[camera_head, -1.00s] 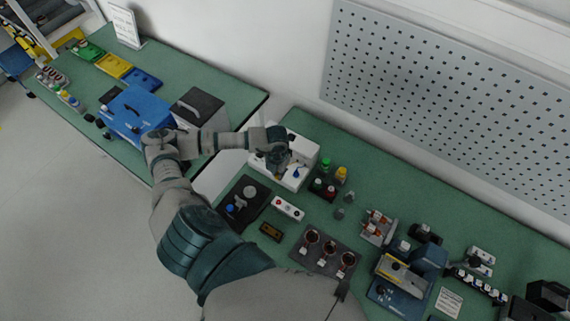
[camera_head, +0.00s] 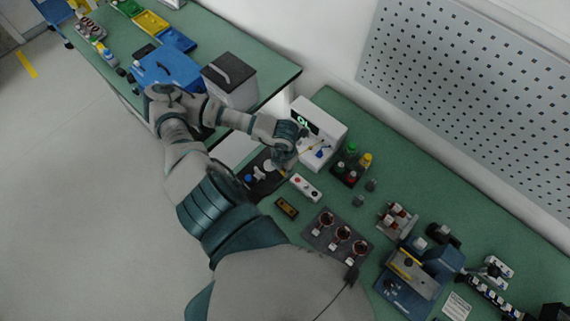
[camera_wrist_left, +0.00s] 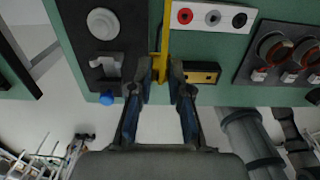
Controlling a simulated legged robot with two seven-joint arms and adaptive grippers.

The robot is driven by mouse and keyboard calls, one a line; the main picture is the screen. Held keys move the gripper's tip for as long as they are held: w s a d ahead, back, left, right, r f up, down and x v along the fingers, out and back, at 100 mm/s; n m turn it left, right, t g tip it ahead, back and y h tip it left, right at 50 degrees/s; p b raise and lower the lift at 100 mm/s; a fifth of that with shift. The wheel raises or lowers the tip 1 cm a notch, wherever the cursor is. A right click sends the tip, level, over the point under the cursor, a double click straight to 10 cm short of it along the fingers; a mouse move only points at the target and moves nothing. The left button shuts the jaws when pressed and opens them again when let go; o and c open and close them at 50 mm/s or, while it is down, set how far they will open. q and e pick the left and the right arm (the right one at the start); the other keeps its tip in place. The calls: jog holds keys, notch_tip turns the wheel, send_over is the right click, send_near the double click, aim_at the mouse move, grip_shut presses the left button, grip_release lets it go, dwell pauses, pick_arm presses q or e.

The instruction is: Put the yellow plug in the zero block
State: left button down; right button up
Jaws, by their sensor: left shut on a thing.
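My left gripper (camera_head: 283,160) is beside the white instrument (camera_head: 330,120), above the far end of the dark tray (camera_head: 250,192). In the left wrist view its fingers (camera_wrist_left: 160,72) are shut on the yellow plug (camera_wrist_left: 165,30), a thin yellow piece reaching up out of the picture. A small brass-brown block with two dark holes (camera_head: 287,207) lies on the green bench; it also shows in the left wrist view (camera_wrist_left: 202,67), just right of the fingers. I take it for the zero block, though no label is readable. My right gripper is not in view.
A dark plate with copper coils (camera_head: 318,246), a bottle rack (camera_head: 345,175) and a blue press (camera_head: 405,282) stand to the right.

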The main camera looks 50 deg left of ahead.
pick_arm(q)
jog(key=shift+s, duration=0.1)
jog(key=s+d+p, duration=0.3)
jog(key=s+d, duration=0.3)
jog(key=shift+s, duration=0.2)
jog(key=shift+f, duration=0.1)
notch_tip(320, 180, down, 4)
jog(key=b, duration=0.4)
jog(key=shift+a+f, duration=0.1)
jog(key=shift+f+b, duration=0.65)
jog(key=shift+b, duration=0.05)
dwell(1.6)
jog(key=shift+f, duration=0.1)
